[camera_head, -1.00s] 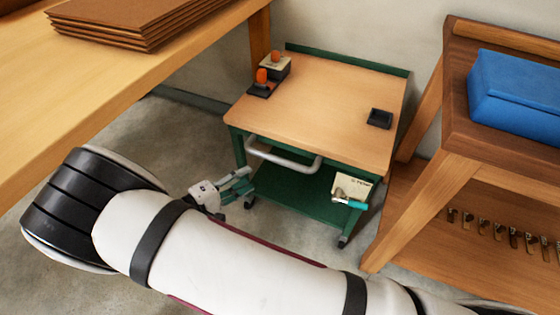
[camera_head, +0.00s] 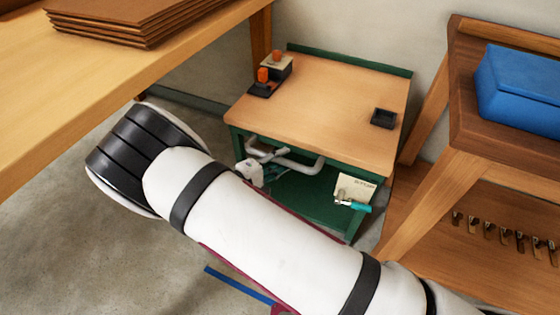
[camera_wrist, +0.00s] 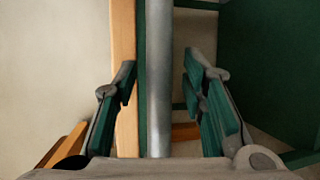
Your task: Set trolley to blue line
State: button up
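The trolley (camera_head: 330,95) has a green frame and a wooden top, and stands between the bench and the wooden rack. Its grey handle (camera_head: 305,165) sticks out at the near side. A blue line (camera_head: 240,284) shows on the floor at the near side of my arm, partly hidden by it. My gripper (camera_head: 268,152) is at the left part of the handle. In the wrist view, the handle bar (camera_wrist: 160,110) runs upright between the open fingers of my gripper (camera_wrist: 160,78), with a gap visible on both sides.
On the trolley top are orange-knobbed items (camera_head: 268,75) and a small black tray (camera_head: 383,118). A card and a teal-handled tool (camera_head: 353,203) hang at its front. A workbench (camera_head: 130,75) is at left. The wooden rack (camera_head: 450,160) with a blue box (camera_head: 520,90) stands close at right.

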grip_shut()
jog(key=shift+s, duration=0.1)
